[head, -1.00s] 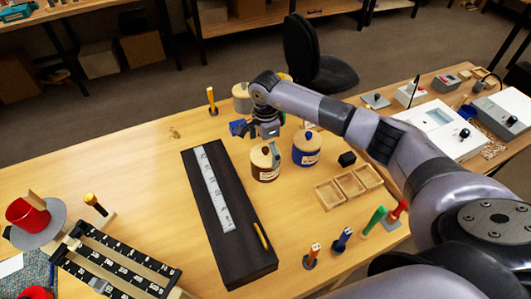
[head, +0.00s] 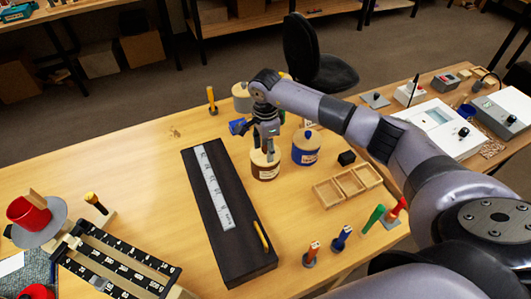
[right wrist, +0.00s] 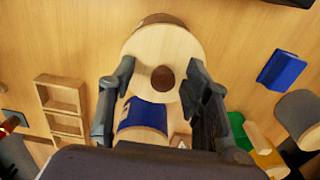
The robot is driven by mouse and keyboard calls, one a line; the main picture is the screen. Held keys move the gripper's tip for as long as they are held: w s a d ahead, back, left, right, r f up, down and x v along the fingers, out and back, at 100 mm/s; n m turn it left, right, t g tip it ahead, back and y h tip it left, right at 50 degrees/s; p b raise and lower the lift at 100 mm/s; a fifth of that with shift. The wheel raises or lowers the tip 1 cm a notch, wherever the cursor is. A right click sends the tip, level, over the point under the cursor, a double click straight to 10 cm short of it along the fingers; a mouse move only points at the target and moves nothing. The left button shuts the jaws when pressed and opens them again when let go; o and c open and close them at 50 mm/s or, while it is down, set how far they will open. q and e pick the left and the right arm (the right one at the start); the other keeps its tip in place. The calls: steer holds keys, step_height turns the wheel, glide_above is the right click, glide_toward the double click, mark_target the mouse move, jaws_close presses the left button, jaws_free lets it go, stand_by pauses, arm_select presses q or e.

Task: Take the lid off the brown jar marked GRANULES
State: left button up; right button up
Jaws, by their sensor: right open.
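The brown jar (head: 265,172) stands on the wooden bench, with a pale lid (head: 257,157) on it. In the right wrist view the round pale lid (right wrist: 152,48) carries a dark brown knob (right wrist: 163,78). My right gripper (head: 268,150) is just above the lid. In the right wrist view its open fingers (right wrist: 160,80) stand on either side of the knob, apart from it. The jar's label is too small to read. My left gripper is not in view.
A blue jar (head: 306,148) stands close to the right of the brown jar. A long black board (head: 205,165) lies to the left. A wooden compartment tray (head: 347,186) lies at the right. A grey jar (head: 241,95) stands behind.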

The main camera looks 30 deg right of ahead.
steer(key=shift+f, duration=0.3)
jaws_close()
stand_by(0.4)
